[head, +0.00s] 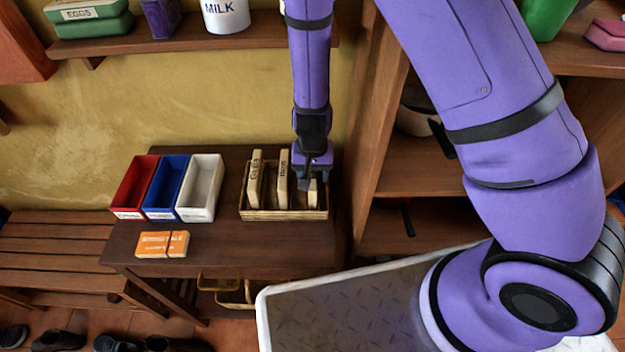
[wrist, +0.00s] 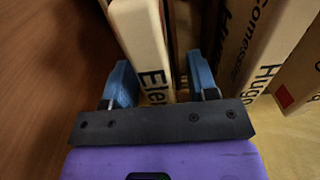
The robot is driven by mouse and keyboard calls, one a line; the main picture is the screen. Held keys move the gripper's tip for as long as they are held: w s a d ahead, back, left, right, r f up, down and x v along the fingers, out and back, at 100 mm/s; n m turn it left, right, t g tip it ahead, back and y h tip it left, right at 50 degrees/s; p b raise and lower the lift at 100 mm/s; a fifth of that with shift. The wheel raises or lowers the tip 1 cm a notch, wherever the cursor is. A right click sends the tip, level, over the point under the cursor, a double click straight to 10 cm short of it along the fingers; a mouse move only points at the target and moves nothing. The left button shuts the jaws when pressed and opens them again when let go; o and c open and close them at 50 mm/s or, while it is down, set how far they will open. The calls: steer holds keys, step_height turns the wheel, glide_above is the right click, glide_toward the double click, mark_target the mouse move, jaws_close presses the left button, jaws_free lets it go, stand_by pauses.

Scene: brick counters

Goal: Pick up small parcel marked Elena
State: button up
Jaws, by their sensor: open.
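The parcel marked "Ele…" (wrist: 146,45), its last letters hidden by my gripper, is a narrow cream box standing on edge in the wrist view. In the head view a small parcel (head: 313,194) stands at the right end of a wicker tray (head: 284,214), directly under my gripper (head: 310,182). In the wrist view my gripper (wrist: 161,72) is open, with one blue finger on each side of the marked parcel. The left finger is close to it; a gap shows at the right finger. I cannot tell whether either touches.
A parcel marked "Hugo" (wrist: 262,42) stands right of my fingers in the wrist view. Other upright parcels (head: 256,180) share the tray. Red (head: 134,188), blue (head: 167,190) and white (head: 201,190) bins and an orange packet (head: 162,244) are to the left.

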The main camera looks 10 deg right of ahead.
jaws_close()
stand_by(0.4)
